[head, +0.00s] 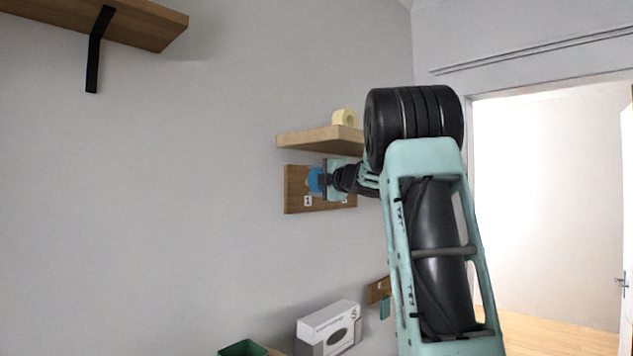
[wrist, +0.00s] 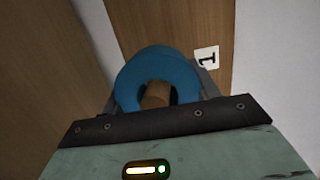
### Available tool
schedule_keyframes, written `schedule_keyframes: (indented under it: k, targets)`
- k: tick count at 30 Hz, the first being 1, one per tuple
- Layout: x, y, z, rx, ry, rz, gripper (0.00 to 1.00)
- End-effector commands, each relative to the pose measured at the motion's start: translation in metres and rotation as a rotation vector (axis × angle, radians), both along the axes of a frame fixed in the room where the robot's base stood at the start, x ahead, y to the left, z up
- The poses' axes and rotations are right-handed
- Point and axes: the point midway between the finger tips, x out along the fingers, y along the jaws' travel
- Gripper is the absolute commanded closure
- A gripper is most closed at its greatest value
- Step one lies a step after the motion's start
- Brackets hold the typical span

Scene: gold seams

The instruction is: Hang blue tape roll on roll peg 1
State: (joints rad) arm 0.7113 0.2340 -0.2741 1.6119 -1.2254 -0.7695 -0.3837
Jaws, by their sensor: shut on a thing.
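The blue tape roll (wrist: 158,68) is held in my gripper (wrist: 157,100), close in front of the wooden peg board. In the wrist view a wooden peg (wrist: 156,95) shows within the roll's opening; how far the roll is over it I cannot tell. The label "1" (wrist: 206,60) is on the board beside the roll. In the head view the blue roll (head: 315,180) is at the board (head: 292,190), partly hidden by my gripper (head: 325,180). The label "1" also shows in the head view (head: 308,201).
A wooden shelf (head: 305,138) with a pale yellow roll (head: 344,117) is just above the board. Below are a white box (head: 328,325), a green container (head: 243,348) and a small wooden board (head: 378,290). A larger shelf (head: 120,20) is at upper left. A doorway is at right.

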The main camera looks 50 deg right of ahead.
Motion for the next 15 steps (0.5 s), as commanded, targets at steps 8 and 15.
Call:
schedule_keyframes:
  k: [8,15]
  targets:
    - [0.01,0.002,0.001,-0.003,-0.006,0.008,0.63]
    - [0.017,0.003,-0.002,-0.001,-0.006,0.012,0.63]
